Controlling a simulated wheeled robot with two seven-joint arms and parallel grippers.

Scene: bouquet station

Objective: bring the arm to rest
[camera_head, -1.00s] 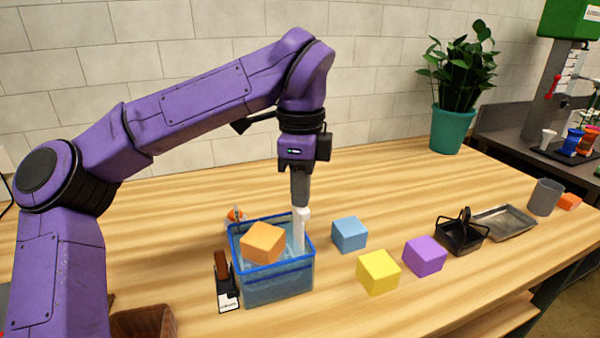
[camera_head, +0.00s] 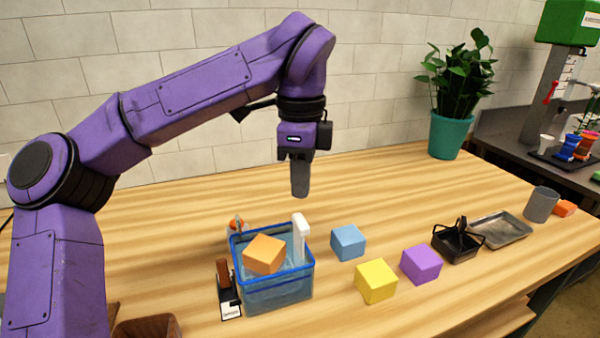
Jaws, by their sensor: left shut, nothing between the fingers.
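My left arm (camera_head: 190,90) is purple and comes in from the left, bent over the table. Its gripper (camera_head: 300,190) points straight down, shut and empty, in the air above the blue-rimmed clear bin (camera_head: 280,293). A white upright piece (camera_head: 300,238) stands in the bin, below the fingertips and apart from them. An orange block (camera_head: 264,254) sits in the top of the bin, tilted. My right gripper is not in view.
Blue (camera_head: 347,242), yellow (camera_head: 376,281) and purple (camera_head: 421,264) blocks lie right of the bin. Further right are a black basket (camera_head: 457,245), a metal tray (camera_head: 503,229) and a grey cup (camera_head: 541,204). A potted plant (camera_head: 446,135) stands at the back.

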